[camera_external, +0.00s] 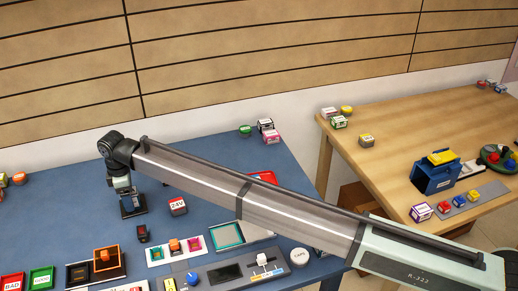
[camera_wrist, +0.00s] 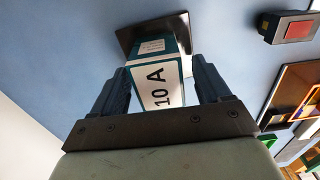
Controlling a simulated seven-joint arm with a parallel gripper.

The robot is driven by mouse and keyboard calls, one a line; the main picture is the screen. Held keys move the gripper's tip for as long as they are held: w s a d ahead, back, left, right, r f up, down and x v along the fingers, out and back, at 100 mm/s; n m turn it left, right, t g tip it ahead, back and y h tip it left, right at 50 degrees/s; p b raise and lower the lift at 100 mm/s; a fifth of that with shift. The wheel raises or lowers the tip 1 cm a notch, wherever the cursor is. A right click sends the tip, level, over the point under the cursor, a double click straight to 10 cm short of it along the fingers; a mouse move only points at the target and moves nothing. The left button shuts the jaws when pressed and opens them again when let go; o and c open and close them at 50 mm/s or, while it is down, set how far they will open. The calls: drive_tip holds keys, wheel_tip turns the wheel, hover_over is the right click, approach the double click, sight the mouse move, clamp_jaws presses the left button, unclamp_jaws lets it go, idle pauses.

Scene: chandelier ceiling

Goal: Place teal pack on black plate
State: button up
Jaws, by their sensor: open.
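The teal pack (camera_wrist: 158,85), with a white face marked "10 A", stands between the fingers of my gripper (camera_wrist: 160,70) in the wrist view. My gripper is open around it, one finger on each side. The black plate (camera_wrist: 150,24) shows just beyond the pack's far end, and the pack appears to rest on it; the exact contact is hidden. In the external view my gripper (camera_external: 126,190) points down at the blue table, low over the dark plate (camera_external: 133,213). The pack is hard to make out there.
A dark block with a red top (camera_wrist: 298,30) lies right of the plate in the wrist view. In the external view, a "24V" box (camera_external: 178,206), an orange-framed tray (camera_external: 109,264) and a control panel (camera_external: 225,272) stand nearby. Blue table left of my gripper is clear.

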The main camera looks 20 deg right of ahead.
wheel_tip(320, 180, up, 11)
drive_tip(key=shift+f, duration=0.15)
